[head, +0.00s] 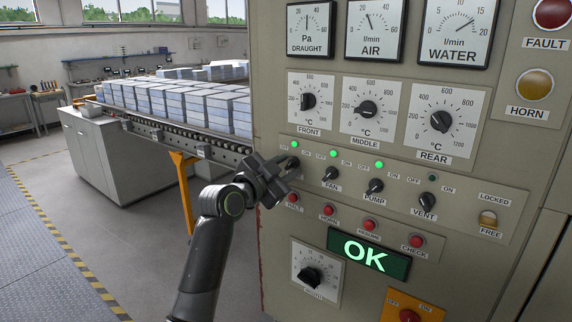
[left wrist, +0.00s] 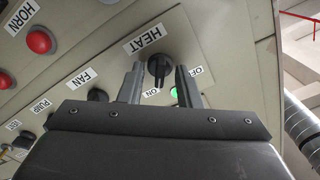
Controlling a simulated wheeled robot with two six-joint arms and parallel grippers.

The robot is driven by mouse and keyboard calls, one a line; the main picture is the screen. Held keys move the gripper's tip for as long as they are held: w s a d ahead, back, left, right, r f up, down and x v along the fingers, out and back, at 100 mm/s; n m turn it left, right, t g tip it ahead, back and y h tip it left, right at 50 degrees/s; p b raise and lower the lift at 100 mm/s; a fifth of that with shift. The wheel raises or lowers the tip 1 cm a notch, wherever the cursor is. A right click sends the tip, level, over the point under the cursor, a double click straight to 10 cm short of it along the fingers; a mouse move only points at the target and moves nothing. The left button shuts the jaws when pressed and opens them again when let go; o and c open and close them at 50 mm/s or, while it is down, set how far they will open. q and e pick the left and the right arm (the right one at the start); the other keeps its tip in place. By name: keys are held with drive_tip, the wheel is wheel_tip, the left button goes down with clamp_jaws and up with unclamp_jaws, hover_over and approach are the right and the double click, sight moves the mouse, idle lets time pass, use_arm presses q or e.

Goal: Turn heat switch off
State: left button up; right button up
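The heat switch (left wrist: 160,68) is a black rotary knob under the label HEAT in the left wrist view. Its narrow end appears to lean toward ON, and the green lamp (left wrist: 174,92) beside it is lit. In the head view that lamp (head: 295,145) glows too, while my left gripper (head: 284,172) largely covers the knob. In the left wrist view my left gripper (left wrist: 160,82) is open, with one finger on each side of the knob and small gaps visible. Contact cannot be told. My right gripper is not in view.
The fan (head: 331,174), pump (head: 375,186) and vent (head: 424,200) knobs continue to the right. Red buttons (head: 328,210) sit just below. A lit OK display (head: 368,254) is lower. A conveyor (head: 190,136) with stacked blocks runs behind, left of the panel.

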use_arm(q)
drive_tip(key=shift+w+d, duration=0.15)
drive_tip(key=shift+w, duration=0.1)
drive_tip(key=c, duration=0.7)
drive_tip(key=shift+o, duration=0.2)
